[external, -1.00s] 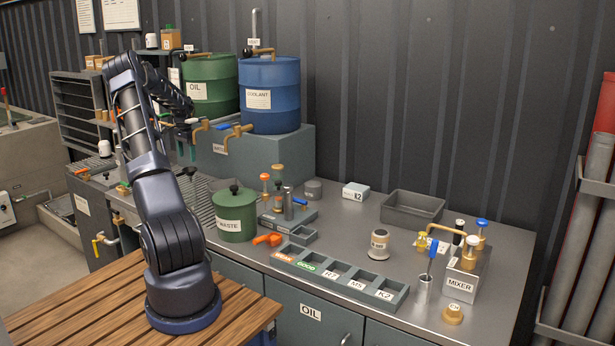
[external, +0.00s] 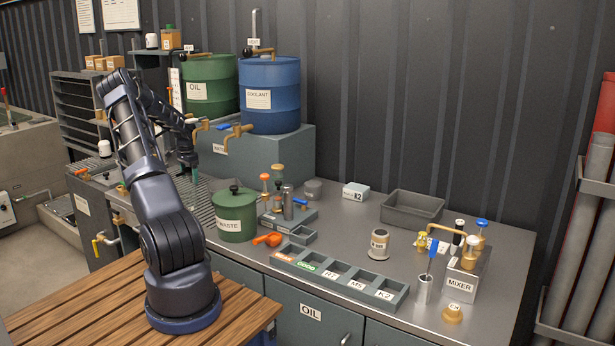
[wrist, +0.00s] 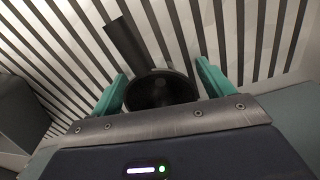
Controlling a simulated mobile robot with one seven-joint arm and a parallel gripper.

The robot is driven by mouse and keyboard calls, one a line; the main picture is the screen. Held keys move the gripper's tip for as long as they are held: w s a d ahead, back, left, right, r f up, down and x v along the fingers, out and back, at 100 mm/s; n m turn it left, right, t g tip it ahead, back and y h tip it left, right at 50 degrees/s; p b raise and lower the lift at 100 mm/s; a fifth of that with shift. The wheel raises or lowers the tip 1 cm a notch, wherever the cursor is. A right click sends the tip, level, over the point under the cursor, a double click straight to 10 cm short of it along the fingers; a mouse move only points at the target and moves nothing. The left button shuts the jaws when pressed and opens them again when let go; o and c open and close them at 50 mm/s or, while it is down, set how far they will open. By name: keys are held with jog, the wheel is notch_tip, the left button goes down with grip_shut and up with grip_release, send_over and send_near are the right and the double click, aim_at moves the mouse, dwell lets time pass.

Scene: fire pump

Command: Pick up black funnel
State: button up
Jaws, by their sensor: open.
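The black funnel (wrist: 160,90) shows in the wrist view with its round dark mouth between my two teal fingers and a dark flat or tubular part extending up and left. It is over the slatted drain rack (wrist: 245,40). My gripper (wrist: 162,88) is open, with one finger on either side of the funnel. Whether either finger touches it cannot be told. In the external view my gripper (external: 190,160) points down over the rack left of the green waste pot. The funnel is hard to make out there beside the fingers.
The green waste pot (external: 235,218) stands right of the rack. The oil drum (external: 209,88) and coolant drum (external: 270,95) stand on a grey block behind, with taps (external: 238,132) jutting forward near my arm. Sorting tray (external: 340,277) and mixer (external: 465,278) are farther right.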

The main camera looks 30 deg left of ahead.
jog(key=shift+c, duration=0.4)
jog(key=c, duration=0.8)
jog(key=shift+c, duration=0.2)
jog(key=shift+r, duration=0.1)
